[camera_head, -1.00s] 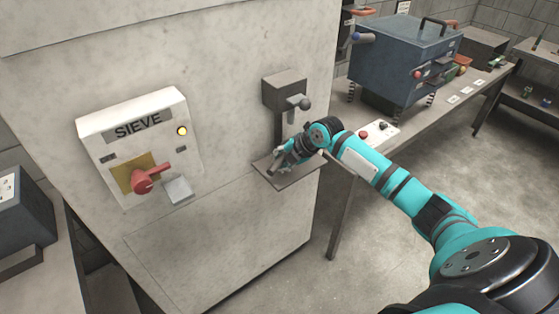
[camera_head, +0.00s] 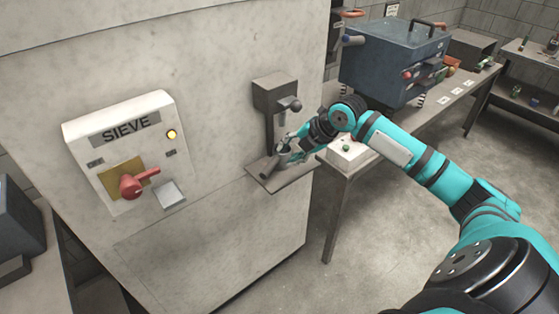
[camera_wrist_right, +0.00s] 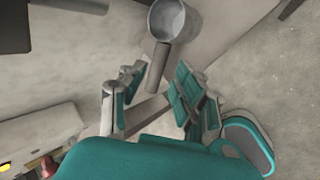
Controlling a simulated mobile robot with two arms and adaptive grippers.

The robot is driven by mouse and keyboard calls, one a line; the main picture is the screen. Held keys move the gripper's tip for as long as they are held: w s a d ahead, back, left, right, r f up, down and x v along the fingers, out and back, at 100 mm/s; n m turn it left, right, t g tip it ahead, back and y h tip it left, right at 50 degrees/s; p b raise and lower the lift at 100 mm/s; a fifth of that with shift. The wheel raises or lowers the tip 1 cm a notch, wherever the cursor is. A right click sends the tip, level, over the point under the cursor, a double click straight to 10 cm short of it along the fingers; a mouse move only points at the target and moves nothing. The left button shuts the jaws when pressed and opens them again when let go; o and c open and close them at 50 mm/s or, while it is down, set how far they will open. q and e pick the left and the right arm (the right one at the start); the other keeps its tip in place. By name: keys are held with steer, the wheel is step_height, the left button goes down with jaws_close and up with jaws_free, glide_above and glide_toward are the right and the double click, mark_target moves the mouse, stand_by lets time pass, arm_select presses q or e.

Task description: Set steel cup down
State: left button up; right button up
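The steel cup (camera_wrist_right: 173,22) stands on the small shelf (camera_head: 290,181) under the dispenser spout; its handle (camera_wrist_right: 158,68) points toward my right gripper in the right wrist view. My left gripper is not in view.
The dispenser (camera_head: 275,93) with its knob hangs just above the shelf. A SIEVE panel (camera_head: 128,150) with a red lever and lit yellow lamp is to the left. A table with a blue machine (camera_head: 390,65) and a white box (camera_head: 347,155) stands to the right.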

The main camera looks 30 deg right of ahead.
steer(key=shift+v, duration=1.25)
steer(key=shift+w, duration=0.1)
